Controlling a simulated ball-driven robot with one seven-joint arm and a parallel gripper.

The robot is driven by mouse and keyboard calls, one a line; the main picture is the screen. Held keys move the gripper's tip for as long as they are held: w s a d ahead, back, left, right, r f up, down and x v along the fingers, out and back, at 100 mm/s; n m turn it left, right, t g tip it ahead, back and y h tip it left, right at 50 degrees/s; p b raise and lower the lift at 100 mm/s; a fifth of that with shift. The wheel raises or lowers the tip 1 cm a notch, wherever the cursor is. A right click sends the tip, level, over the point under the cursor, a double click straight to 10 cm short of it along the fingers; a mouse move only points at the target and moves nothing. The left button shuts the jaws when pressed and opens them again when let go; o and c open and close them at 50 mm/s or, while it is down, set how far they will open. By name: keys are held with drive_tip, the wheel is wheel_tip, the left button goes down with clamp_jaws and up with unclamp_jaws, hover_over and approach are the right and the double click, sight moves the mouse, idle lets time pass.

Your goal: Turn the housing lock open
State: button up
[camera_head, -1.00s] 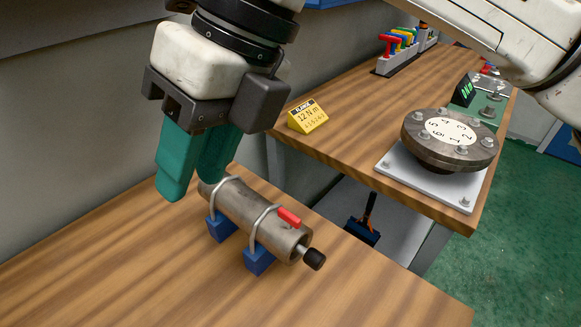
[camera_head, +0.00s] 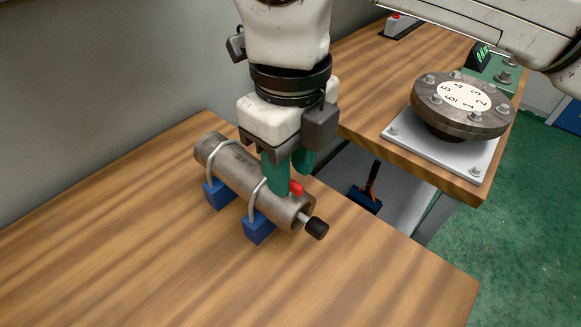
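The pipe housing (camera_head: 238,166) is a grey-brown cylinder lying on the wooden bench. Two grey clamp loops on blue blocks (camera_head: 259,228) hold it. A small red lever (camera_head: 296,188) sits on top near its right end, probably the housing lock. A rod with a black knob (camera_head: 317,229) sticks out of that end. My gripper (camera_head: 290,178) points down over the lever, its teal fingers apart. The near finger hides part of the lever and pipe. The lever's visible end shows between the fingertips; I cannot tell whether they touch it.
A second wooden bench stands behind to the right, with a dark round numbered flange (camera_head: 462,104) on a white plate (camera_head: 436,146). A blue-headed brush (camera_head: 366,199) is below, between the benches. The front of the near bench is clear.

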drive_tip(key=shift+f, duration=0.55)
clamp_jaws()
